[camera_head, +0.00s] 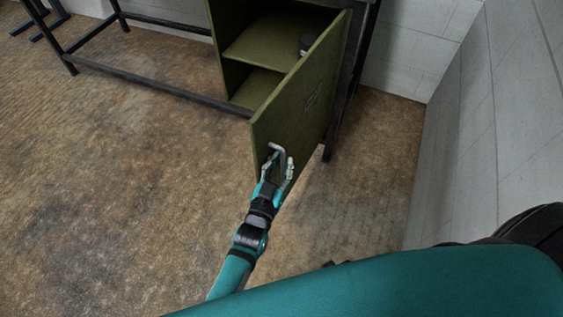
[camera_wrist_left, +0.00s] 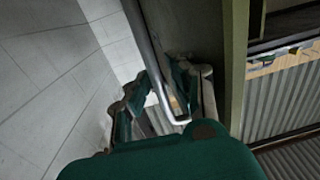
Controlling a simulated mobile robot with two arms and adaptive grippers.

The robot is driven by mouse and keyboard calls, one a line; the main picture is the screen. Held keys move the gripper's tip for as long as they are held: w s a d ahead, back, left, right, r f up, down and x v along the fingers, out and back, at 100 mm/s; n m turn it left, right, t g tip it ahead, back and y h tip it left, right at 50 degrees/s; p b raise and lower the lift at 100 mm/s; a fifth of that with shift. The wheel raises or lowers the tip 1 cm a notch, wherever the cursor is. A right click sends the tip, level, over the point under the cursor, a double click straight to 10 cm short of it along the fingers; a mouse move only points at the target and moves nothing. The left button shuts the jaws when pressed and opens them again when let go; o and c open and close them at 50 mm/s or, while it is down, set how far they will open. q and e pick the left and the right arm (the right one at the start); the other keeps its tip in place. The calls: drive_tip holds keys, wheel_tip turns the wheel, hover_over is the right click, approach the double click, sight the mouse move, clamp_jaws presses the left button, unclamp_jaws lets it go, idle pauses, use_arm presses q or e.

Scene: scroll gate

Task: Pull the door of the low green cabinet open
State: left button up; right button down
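The low green cabinet (camera_head: 233,52) stands under a dark-framed bench, and its inside with a shelf shows. Its green door (camera_head: 298,103) stands wide open, swung out toward me and hinged on the right. The door's metal handle (camera_head: 277,148) is near its free edge; it also shows as a bent bar in the left wrist view (camera_wrist_left: 150,50). My left gripper (camera_head: 279,161) is at the handle, its fingers spread with the bar between them. In the left wrist view the fingers (camera_wrist_left: 167,85) look apart; contact with the bar is unclear. My right gripper is out of view.
Dark bench legs (camera_head: 328,140) stand behind the door. A pale tiled wall (camera_head: 480,120) runs along the right. The brown floor (camera_head: 120,190) at left is clear.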

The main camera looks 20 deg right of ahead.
use_arm(q)
drive_tip(key=shift+d, duration=0.1)
drive_tip(key=v, duration=1.2)
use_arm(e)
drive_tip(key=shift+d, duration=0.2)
